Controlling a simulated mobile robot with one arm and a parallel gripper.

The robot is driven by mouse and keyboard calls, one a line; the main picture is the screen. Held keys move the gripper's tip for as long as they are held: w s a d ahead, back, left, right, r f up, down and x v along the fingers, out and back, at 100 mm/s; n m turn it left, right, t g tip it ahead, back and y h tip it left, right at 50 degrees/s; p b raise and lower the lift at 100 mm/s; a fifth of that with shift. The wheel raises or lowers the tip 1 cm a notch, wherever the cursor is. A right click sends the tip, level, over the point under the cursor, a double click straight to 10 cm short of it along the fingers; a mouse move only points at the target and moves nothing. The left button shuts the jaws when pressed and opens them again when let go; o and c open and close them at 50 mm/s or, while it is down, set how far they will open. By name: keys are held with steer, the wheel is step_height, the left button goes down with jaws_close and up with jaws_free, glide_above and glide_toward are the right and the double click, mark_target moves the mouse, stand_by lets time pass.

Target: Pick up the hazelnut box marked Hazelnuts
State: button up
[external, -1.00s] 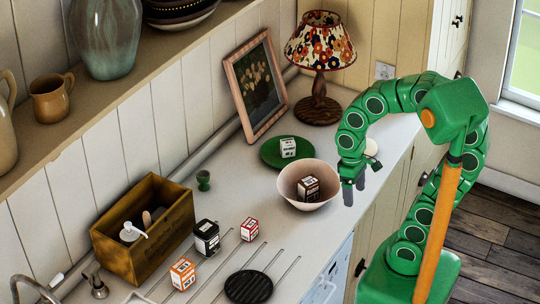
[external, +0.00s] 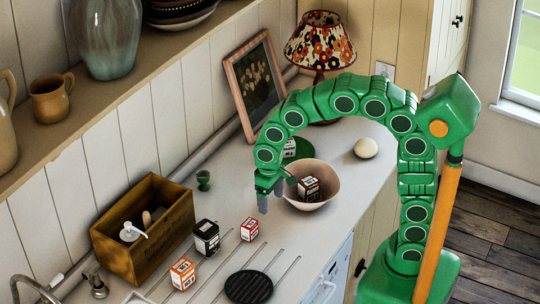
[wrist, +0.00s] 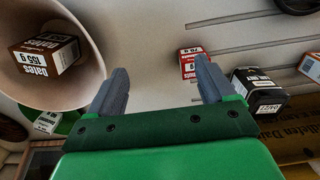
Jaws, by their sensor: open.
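No box shows a label I can read in full as Hazelnuts. A small red and white box (external: 250,229) stands on the counter; in the wrist view this red box (wrist: 190,66) carries lettering that seems to end in "nuts", partly covered by a finger. My gripper (external: 271,208) is open and empty above the counter, between the red box and the pink bowl. In the wrist view its fingers (wrist: 157,82) are apart with bare counter between them, the red box just beyond the right finger.
The pink bowl (external: 329,193) holds a brown box (wrist: 45,54) marked Dates. A black box (external: 206,238) and an orange box (external: 182,274) stand left of the red box, near metal rods and a round black trivet (external: 249,287). A wooden crate (external: 150,246) is by the wall.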

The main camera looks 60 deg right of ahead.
glide_above(248, 222)
steer(key=f, duration=0.3)
steer(key=shift+s+a, duration=0.25)
steer(key=shift+a, duration=0.1)
steer(key=shift+w+a+f, duration=0.1)
steer(key=shift+f, duration=0.05)
step_height(248, 222, down, 2)
steer(key=shift+f, duration=0.15)
steer(key=shift+w+d+f, duration=0.1)
steer(key=shift+d+f, duration=0.1)
steer(key=shift+f, duration=1.15)
steer(key=shift+w+d+f, duration=0.1)
steer(key=shift+d+f, duration=0.1)
steer(key=shift+f, duration=1.1)
steer(key=c, duration=1.1)
